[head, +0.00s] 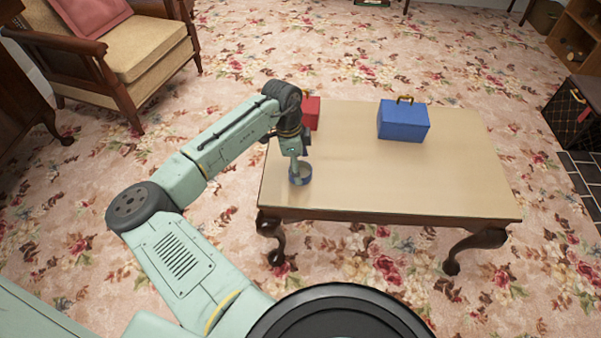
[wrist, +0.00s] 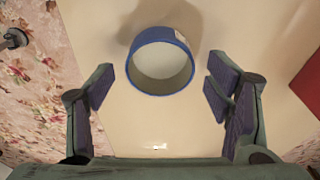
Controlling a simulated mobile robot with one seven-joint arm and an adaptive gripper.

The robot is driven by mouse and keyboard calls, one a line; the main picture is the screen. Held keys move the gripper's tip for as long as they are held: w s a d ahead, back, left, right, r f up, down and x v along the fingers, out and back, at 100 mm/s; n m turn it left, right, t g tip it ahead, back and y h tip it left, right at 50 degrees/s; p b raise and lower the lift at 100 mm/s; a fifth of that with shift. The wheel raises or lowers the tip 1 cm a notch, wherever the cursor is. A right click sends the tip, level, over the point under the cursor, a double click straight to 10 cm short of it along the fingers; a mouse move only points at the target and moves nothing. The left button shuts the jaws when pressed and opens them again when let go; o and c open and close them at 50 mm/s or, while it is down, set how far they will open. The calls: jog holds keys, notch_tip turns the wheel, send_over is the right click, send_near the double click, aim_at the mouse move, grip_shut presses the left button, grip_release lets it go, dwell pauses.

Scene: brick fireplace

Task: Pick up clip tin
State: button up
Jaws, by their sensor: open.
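The clip tin, a round blue tin (head: 302,179), stands on the table near its left front edge. In the wrist view I look down into the tin (wrist: 160,62), which has a blue rim and a pale inside, with a small light label at its top edge. My gripper (wrist: 160,92) is open, with one finger to each side of the tin and gaps on both sides. In the head view my gripper (head: 298,165) is right at the tin and partly covers it. I cannot tell its exact height over the table.
The table (head: 385,185) is otherwise bare at its front and middle. A blue box with a handle (head: 403,122) stands at the back right. A red box (head: 312,112) is behind my arm at the back left. An armchair (head: 150,50) stands on the carpet at left.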

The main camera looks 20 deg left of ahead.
aim_at(306, 169)
jog(key=shift+w+d+f, duration=0.1)
jog(key=shift+d+f, duration=0.05)
jog(key=shift+f, duration=0.5)
jog(key=shift+d+f, duration=0.1)
jog(key=shift+f, duration=0.5)
jog(key=shift+c, duration=0.5)
jog(key=c, duration=0.9)
